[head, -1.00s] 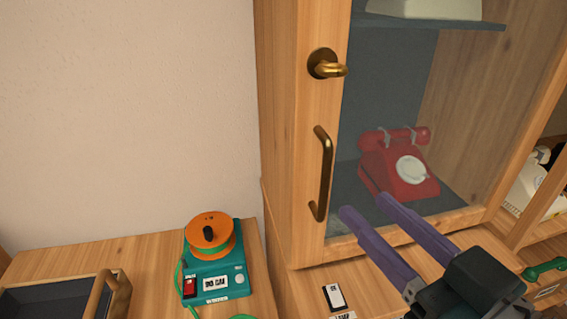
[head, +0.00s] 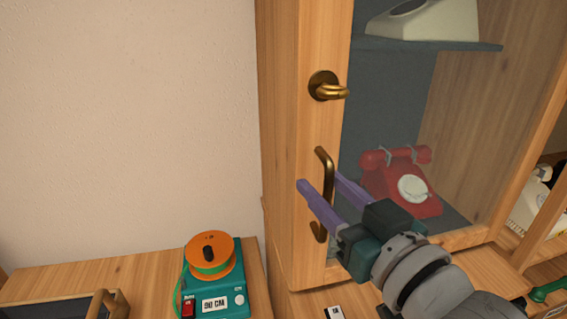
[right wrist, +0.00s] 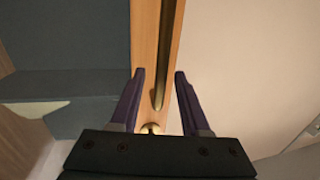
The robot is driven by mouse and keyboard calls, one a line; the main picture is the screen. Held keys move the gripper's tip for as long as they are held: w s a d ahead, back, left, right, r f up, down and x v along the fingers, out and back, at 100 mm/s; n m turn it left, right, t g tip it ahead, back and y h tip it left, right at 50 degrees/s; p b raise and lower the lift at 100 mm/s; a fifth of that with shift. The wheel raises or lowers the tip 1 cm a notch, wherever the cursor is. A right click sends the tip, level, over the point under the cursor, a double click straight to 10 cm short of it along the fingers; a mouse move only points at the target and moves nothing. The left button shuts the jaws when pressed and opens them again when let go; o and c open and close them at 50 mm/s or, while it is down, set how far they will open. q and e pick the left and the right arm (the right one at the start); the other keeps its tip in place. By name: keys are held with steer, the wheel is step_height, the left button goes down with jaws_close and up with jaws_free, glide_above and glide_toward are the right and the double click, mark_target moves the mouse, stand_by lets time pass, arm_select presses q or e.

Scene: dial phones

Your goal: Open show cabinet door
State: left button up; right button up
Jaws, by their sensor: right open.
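The show cabinet door has a wooden frame (head: 303,250) around a glass pane and looks shut. A brass pull handle (head: 327,165) runs upright on its left frame strip, with a brass turn knob (head: 327,87) above it. My right gripper (head: 319,181) is open at the handle, its purple fingers reaching in from the lower right and covering the handle's middle. In the right wrist view the handle (right wrist: 168,60) runs between the two open fingers (right wrist: 158,72). I cannot tell if a finger touches it. My left gripper is out of view.
Behind the glass are a red dial phone (head: 405,183) and a pale phone (head: 425,20) on the upper shelf. A teal device with an orange reel (head: 210,258) stands on the counter at lower left, near a dark tray (head: 50,310). The wall at left is bare.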

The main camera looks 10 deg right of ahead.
jaws_close()
stand_by(1.4)
